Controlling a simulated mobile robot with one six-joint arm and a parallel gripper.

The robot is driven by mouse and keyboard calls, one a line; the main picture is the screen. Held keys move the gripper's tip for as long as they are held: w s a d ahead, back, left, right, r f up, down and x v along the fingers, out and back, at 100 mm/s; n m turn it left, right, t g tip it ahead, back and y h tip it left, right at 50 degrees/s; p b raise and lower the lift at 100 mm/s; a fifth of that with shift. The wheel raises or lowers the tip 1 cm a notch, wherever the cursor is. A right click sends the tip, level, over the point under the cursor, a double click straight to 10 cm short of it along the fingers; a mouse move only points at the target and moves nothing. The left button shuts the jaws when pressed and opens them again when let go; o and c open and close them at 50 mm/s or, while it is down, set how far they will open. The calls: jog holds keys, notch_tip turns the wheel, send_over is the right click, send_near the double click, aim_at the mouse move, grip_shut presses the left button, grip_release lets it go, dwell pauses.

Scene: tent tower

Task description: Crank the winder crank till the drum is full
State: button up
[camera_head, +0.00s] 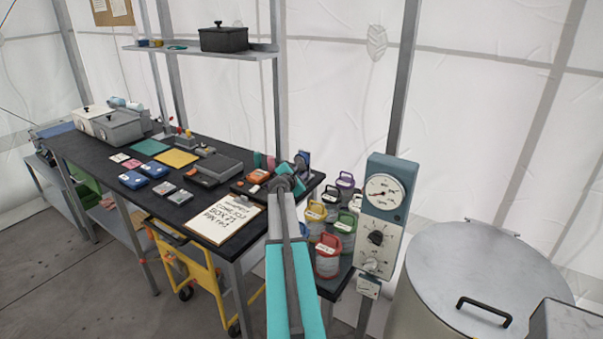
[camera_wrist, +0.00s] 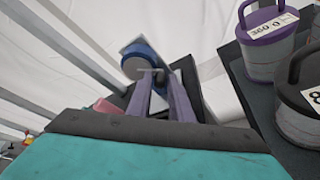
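A blue round part on a grey plate, which looks like the winder (camera_wrist: 138,60), stands just beyond my fingertips in the wrist view. In the head view a small blue piece of it (camera_head: 304,156) shows at the right end of the black bench. My gripper (camera_wrist: 157,78) points at it, with two purplish-grey fingers and a narrow gap between them. A thin pale bar, perhaps the crank handle, crosses at the fingertips. I cannot tell whether the fingers hold it. In the head view my arm hides much of the winder and gripper (camera_head: 288,172). How full the drum is does not show.
Lidded canisters (camera_head: 327,256) stand close right of my arm, with a purple one (camera_wrist: 268,42) near the gripper. A gauge post (camera_head: 382,215) and large metal vat (camera_head: 485,275) stand farther right. A clipboard (camera_head: 225,218) and small boxes lie on the bench (camera_head: 110,190).

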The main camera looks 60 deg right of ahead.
grip_shut()
jog(key=shift+f+m+b, duration=0.3)
jog(key=shift+b, duration=0.75)
jog(key=shift+w+m+t+b, duration=0.15)
jog(key=shift+m+t+b, duration=0.15)
jog(key=shift+b, duration=0.55)
jog(key=shift+o, duration=2.1)
grip_release()
jog(key=shift+a+r, duration=0.1)
jog(key=shift+a, duration=0.05)
jog(key=b+v, duration=0.2)
jog(key=v, duration=1.1)
jog(key=shift+a, duration=0.3)
